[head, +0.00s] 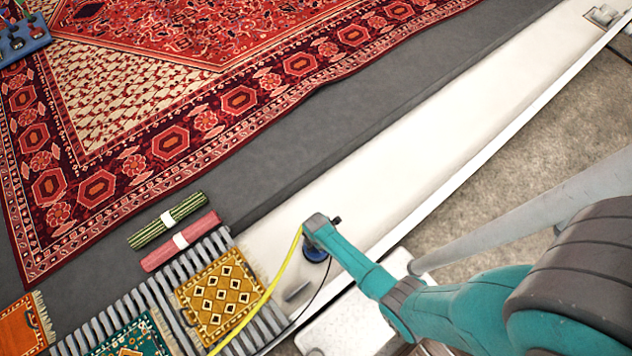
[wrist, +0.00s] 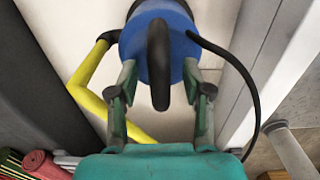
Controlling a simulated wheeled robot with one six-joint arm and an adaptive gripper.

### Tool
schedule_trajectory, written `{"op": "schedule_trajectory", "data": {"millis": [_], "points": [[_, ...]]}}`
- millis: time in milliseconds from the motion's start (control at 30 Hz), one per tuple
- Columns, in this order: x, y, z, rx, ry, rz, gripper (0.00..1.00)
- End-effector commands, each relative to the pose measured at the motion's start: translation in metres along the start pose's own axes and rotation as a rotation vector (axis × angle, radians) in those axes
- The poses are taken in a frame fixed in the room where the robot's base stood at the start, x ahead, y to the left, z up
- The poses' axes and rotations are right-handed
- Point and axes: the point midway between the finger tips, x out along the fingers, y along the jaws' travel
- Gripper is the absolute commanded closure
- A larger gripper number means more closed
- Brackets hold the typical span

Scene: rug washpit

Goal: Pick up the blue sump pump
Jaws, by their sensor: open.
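The blue sump pump (wrist: 178,40) stands on the pale floor of the channel, with a black loop handle (wrist: 158,65) on top. A yellow hose (wrist: 90,95) and a black cable (wrist: 240,75) run from it. In the head view the pump (head: 315,254) is mostly hidden below my arm's end. In the wrist view my gripper (wrist: 159,72) is open, one finger on each side of the handle, over the pump's top. Whether the fingers touch the pump I cannot tell. The fingers are hidden in the head view.
The white channel (head: 400,160) runs diagonally, with raised edges close beside the pump. A slatted grate (head: 150,290) bears small rugs, including a mustard one (head: 222,300). Rolled green (head: 167,220) and red (head: 181,241) rugs lie nearby. A large red rug (head: 170,140) covers the upper left.

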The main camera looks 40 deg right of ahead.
Motion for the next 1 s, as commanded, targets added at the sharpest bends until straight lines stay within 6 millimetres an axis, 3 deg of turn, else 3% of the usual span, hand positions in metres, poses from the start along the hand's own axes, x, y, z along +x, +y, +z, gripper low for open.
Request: {"op": "schedule_trajectory", "data": {"millis": [33, 200, 700, 1000], "points": [[0.000, 0.000, 0.000, 0.000, 0.000, 0.000, 0.58], [0.000, 0.000, 0.000, 0.000, 0.000, 0.000, 1.00], [-0.003, 0.002, 0.000, 0.000, 0.000, 0.004, 1.00], [-0.026, 0.002, 0.000, 0.000, 0.000, 0.006, 1.00]]}}
